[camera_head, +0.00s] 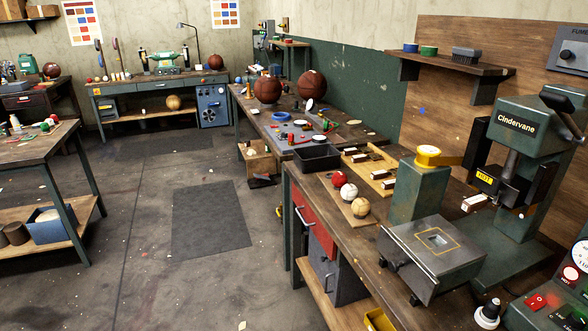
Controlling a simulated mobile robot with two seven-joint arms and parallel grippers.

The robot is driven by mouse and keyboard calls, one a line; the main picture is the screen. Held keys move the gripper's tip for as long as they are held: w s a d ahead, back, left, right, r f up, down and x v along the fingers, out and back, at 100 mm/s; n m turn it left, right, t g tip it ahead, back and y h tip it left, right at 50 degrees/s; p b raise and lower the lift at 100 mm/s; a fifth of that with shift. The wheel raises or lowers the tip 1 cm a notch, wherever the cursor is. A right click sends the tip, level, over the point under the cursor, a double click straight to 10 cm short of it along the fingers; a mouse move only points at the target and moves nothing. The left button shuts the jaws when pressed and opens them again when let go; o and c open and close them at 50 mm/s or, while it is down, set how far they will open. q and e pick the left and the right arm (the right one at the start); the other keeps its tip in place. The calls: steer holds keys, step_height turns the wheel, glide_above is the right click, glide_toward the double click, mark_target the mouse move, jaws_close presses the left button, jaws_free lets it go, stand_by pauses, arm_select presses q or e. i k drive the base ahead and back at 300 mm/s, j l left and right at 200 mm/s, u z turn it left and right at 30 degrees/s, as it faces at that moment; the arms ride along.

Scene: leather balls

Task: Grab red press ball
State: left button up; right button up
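A small red ball (349,192) sits on a narrow wooden board on the workbench (325,186), in the middle right of the head view. The three balls form a row along the bench's left edge. Neither of my grippers is in view.
A green press (520,140) stands on the bench to the right, with a metal block (432,245) in front. A black tray (317,157) lies behind the balls. Open floor (200,270) lies left of the bench. A wooden table (35,150) stands far left.

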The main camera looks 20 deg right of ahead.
mark_target(339, 179)
steer(key=i+j+z, duration=0.1)
steer(key=i, duration=0.6)
steer(key=i+j, duration=0.15)
steer(key=i, duration=0.5)
steer(key=i+j+z, duration=0.1)
steer(key=i+z, duration=0.3)
steer(key=i+j+z, duration=0.1)
steer(key=z, duration=0.3)
steer(key=i+j+z, duration=0.25)
steer(key=z, duration=0.15)
steer(key=i+j+z, duration=0.2)
steer(key=j+z, duration=0.2)
steer(key=i+j+z, duration=0.15)
steer(key=j+z, duration=0.25)
steer(key=l, duration=0.1)
